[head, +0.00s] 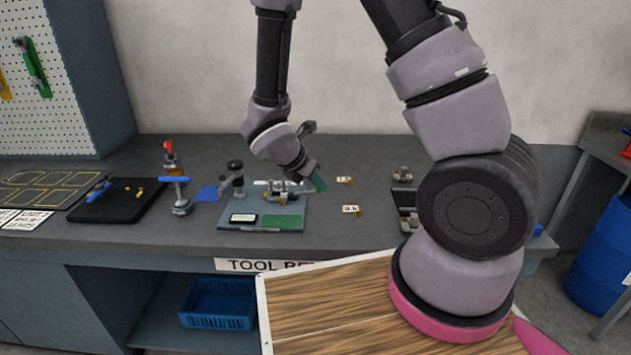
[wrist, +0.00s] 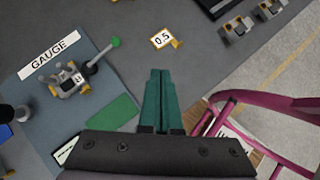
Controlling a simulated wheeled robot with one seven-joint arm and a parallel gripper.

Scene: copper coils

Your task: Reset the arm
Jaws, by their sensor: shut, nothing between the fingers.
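My gripper (wrist: 160,100) is shut and empty, its two green fingers pressed together in the wrist view. In the head view its green tip (head: 320,184) hangs over the bench at the right edge of the gauge board (head: 228,221). A gauge fixture (wrist: 70,80) with a green-ended lever (wrist: 115,42) stands on the board, left of my fingers in the wrist view. Whether the fingers are clear of the bench top by much is hard to tell.
A tag marked 0.5 (wrist: 162,39) lies on the bench ahead of my fingers. A black tray (head: 115,207) and a red-topped tool (head: 169,150) stand at left. A blue bin (head: 218,304) sits below the bench.

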